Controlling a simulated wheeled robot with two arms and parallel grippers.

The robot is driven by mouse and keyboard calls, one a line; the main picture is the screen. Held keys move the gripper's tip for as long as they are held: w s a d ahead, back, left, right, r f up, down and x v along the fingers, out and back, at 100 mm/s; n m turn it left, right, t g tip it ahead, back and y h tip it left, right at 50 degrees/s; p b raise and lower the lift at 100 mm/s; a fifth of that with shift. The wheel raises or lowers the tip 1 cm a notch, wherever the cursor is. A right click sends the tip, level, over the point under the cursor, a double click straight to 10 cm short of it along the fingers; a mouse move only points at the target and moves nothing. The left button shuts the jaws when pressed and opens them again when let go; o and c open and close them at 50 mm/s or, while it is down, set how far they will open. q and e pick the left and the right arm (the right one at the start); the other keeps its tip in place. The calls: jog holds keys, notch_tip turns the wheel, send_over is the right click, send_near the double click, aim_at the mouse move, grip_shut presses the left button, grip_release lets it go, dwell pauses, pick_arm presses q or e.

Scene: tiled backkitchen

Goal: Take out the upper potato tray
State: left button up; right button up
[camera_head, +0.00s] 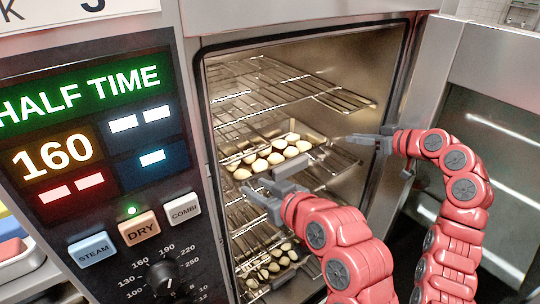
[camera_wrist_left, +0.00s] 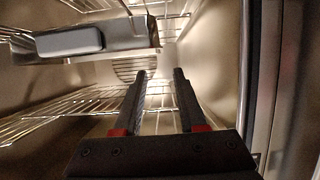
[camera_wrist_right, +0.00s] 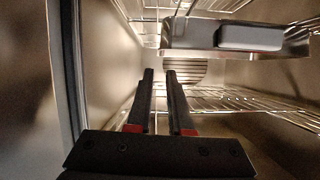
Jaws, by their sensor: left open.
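The upper potato tray (camera_head: 318,139), filled with pale potatoes, sits on a middle rack inside the open oven. A grey handle block (camera_head: 284,187) shows at its front. My left gripper (camera_head: 258,198) is open beside the front left part of the tray, with nothing between its fingers. My right gripper (camera_head: 352,138) is by the tray's right side, its fingers apart with a narrow empty gap. In the left wrist view the tray's handle (camera_wrist_left: 68,41) is up and left of the fingers. In the right wrist view the handle (camera_wrist_right: 250,38) is up and right of them.
A lower tray of potatoes (camera_head: 267,270) is deeper down, partly hidden by my left arm. An empty wire rack (camera_head: 285,88) is above the upper tray. The oven door (camera_head: 490,150) stands open at the right. The control panel (camera_head: 100,140) flanks the opening at the left.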

aim_at(314, 140)
pick_arm(q)
jog(key=x, duration=1.7)
jog(key=shift+s, duration=0.1)
pick_arm(e)
jog(key=x, duration=1.6)
jog(key=shift+w+a+f, duration=0.2)
jog(key=shift+w+f, duration=0.05)
jog(key=shift+w, duration=0.05)
pick_arm(q)
jog(key=shift+c, duration=1.1)
pick_arm(e)
jog(key=shift+c, duration=1)
pick_arm(q)
grip_shut()
pick_arm(e)
grip_shut()
